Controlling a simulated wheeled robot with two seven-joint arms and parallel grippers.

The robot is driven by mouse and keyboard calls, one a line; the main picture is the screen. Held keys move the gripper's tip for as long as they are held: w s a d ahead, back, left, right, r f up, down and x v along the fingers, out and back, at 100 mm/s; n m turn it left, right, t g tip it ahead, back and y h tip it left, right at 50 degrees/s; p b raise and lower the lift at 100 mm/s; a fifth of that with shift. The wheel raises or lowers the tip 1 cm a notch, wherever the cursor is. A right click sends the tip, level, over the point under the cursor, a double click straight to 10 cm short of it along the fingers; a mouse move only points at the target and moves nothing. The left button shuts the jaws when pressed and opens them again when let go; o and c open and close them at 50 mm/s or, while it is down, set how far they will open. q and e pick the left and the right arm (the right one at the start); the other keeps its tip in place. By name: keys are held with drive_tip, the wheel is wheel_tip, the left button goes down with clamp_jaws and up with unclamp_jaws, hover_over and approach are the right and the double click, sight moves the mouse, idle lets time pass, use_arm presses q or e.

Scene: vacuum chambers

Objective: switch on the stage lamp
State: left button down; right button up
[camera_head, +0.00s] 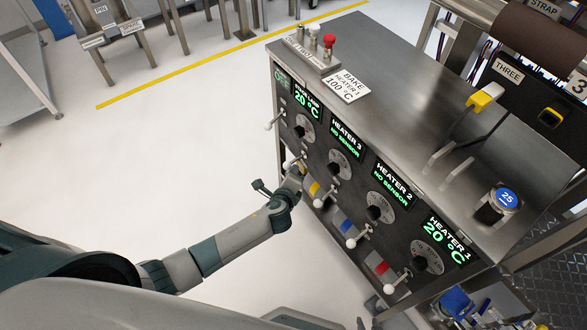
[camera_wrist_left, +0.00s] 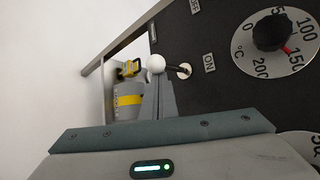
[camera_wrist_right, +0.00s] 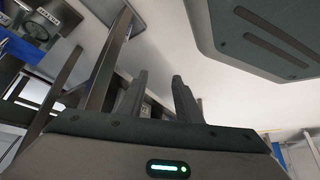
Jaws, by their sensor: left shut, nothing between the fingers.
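The grey control cabinet (camera_head: 440,150) carries a row of white-ball levers, dials and green displays. My left gripper (camera_head: 298,170) is at the cabinet's front, among the levers. In the left wrist view its fingers (camera_wrist_left: 158,98) are shut and empty, with a white-ball lever (camera_wrist_left: 156,64) just beyond their tips. Whether they touch is unclear. ON and OFF labels are beside that lever. My right gripper (camera_wrist_right: 158,90) is open and empty.
More levers (camera_head: 352,242) and dials (camera_head: 380,207) run along the front panel towards the right. A red-knobbed box (camera_head: 312,55) and a white card (camera_head: 343,86) are on the cabinet top.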

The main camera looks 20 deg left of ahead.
sight(294, 161)
use_arm(q)
wheel_tip(294, 161, up, 3)
drive_tip(key=m+g+p, duration=0.1)
drive_tip(key=p, duration=0.4)
drive_tip(key=g+y+p, duration=0.1)
drive_tip(key=g+p, duration=0.1)
drive_tip(key=p, duration=0.4)
drive_tip(key=shift+w+f+m+g+y, duration=0.1)
drive_tip(key=shift+w+m+g+y, duration=0.05)
drive_tip(key=shift+m+g+y, duration=0.2)
use_arm(e)
drive_tip(key=s+d+g, duration=0.2)
drive_tip(key=s+d, duration=0.1)
drive_tip(key=s, duration=0.8)
drive_tip(key=s+d+g+h, duration=0.1)
drive_tip(key=s+d+g, duration=0.2)
drive_tip(key=s, duration=0.8)
drive_tip(key=shift+d+h, duration=0.3)
drive_tip(key=shift+d, duration=0.45)
use_arm(q)
drive_tip(key=shift+d+r+p, duration=0.1)
drive_tip(key=shift+r+p, duration=0.65)
drive_tip(key=shift+p, duration=0.2)
use_arm(e)
drive_tip(key=shift+r, duration=0.9)
use_arm(q)
drive_tip(key=shift+w+r, duration=0.15)
